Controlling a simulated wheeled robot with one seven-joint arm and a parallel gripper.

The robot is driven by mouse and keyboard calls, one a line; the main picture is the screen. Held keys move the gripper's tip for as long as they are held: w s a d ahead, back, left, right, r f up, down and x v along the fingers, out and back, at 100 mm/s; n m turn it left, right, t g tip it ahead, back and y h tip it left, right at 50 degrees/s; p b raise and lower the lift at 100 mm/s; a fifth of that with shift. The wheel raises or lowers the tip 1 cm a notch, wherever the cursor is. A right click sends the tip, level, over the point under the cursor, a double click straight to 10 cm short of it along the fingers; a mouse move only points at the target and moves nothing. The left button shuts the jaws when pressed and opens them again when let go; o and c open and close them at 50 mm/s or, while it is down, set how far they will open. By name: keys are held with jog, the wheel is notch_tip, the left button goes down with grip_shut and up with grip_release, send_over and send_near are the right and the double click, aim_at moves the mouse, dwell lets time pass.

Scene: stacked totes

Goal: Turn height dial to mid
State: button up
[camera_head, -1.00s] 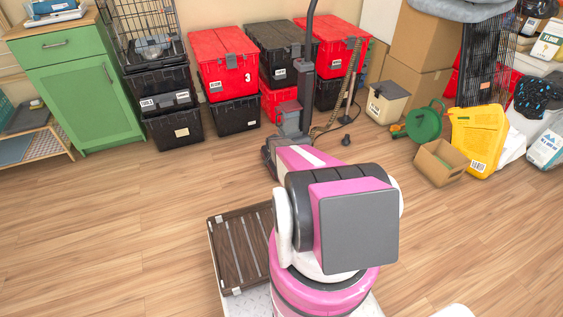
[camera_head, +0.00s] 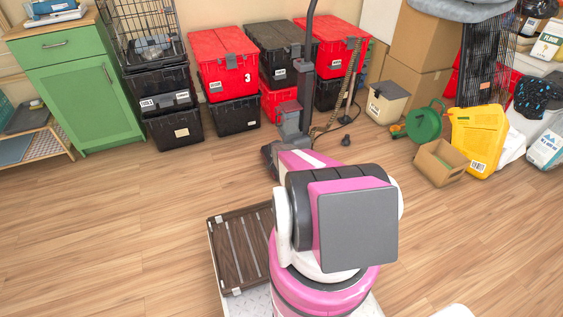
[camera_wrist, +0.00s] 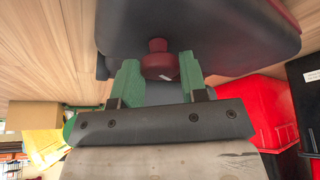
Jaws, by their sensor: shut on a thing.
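The height dial is a small dark red knob (camera_wrist: 159,66) on the dark grey body (camera_wrist: 190,25) of the upright vacuum cleaner, in the wrist view. My gripper (camera_wrist: 160,73) has its two green fingers on either side of the knob and is shut on it. The dial's markings and pointer are not visible. In the head view the vacuum cleaner (camera_head: 291,122) stands upright on the floor beyond my arm. My arm hides the gripper and the dial there.
Stacked red and black totes (camera_head: 222,62) stand behind the vacuum. A beige bin (camera_head: 387,103), a green reel (camera_head: 424,126), an open cardboard box (camera_head: 441,163) and a yellow container (camera_head: 477,140) stand to the right. The floor at left is clear.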

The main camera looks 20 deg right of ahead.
jog(key=shift+n, duration=0.4)
jog(key=n+y, duration=0.1)
jog(key=n, duration=0.1)
jog(key=n+t+y, duration=0.1)
jog(key=n, duration=0.2)
jog(key=shift+s+d, duration=0.1)
jog(key=shift+d, duration=0.05)
jog(key=n+y, duration=0.1)
jog(key=n, duration=0.2)
jog(key=n+y, duration=0.1)
jog(key=n, duration=0.2)
jog(key=shift+d+t, duration=0.1)
jog(key=shift+t, duration=0.3)
jog(key=o, duration=0.9)
jog(key=shift+r, duration=0.1)
jog(key=v, duration=1)
jog(key=shift+s+d+r, duration=0.1)
jog(key=shift+d+r, duration=0.1)
jog(key=shift+r, duration=0.1)
